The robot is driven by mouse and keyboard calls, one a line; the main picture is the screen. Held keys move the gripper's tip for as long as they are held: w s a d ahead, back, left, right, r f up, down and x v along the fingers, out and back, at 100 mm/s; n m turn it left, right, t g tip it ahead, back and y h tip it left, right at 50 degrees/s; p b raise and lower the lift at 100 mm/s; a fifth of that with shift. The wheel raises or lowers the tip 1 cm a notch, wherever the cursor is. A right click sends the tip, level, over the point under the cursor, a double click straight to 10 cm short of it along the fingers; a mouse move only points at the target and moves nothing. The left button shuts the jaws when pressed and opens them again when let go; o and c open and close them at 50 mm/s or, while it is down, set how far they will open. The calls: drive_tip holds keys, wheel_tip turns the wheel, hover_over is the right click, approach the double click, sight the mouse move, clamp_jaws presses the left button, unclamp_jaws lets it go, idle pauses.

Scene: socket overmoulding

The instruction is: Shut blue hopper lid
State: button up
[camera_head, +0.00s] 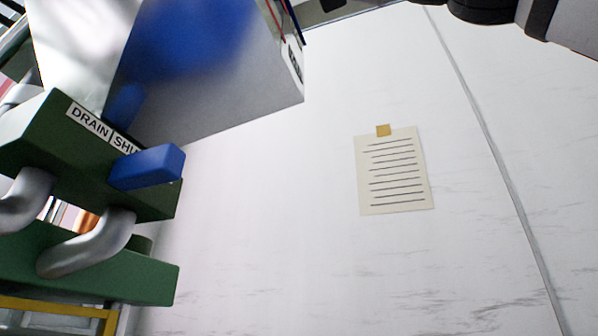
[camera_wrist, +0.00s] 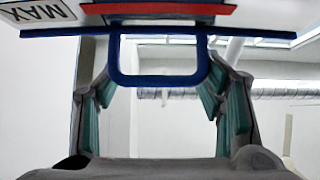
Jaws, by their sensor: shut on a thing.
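In the wrist view, a blue U-shaped handle (camera_wrist: 160,81) juts from a thin blue edge (camera_wrist: 60,33), which appears to be the hopper lid's. My gripper (camera_wrist: 158,68) has its teal-padded fingers at both ends of this handle and is shut on it. The grey hopper wall (camera_wrist: 270,18) is above it in the picture, with a red strip and a MAX label. In the head view, the grey hopper (camera_head: 240,105) with a blurred blue patch is at the top left. The lid's angle cannot be told.
A green block (camera_head: 55,135) labelled DRAIN and SHU..., with a blue piece (camera_head: 148,167) and grey pipes (camera_head: 90,245), stands at the left in the head view.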

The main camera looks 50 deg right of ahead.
drive_tip(key=shift+w+d+f+h+b, duration=0.1)
drive_tip(key=shift+f+h+b, duration=0.05)
drive_tip(key=shift+f, duration=0.25)
drive_tip(key=shift+w+d+f+h+b, duration=0.1)
drive_tip(key=shift+f+h+b, duration=0.05)
drive_tip(key=shift+f, duration=0.25)
drive_tip(key=o, duration=1.3)
drive_tip(key=shift+o, duration=0.9)
drive_tip(key=shift+w, duration=0.2)
drive_tip(key=shift+s, duration=0.15)
drive_tip(key=shift+s+r, duration=0.1)
drive_tip(key=shift+s, duration=0.1)
drive_tip(key=v, duration=1.1)
drive_tip(key=shift+s+f, duration=0.15)
drive_tip(key=shift+f, duration=0.25)
drive_tip(key=shift+d, duration=0.15)
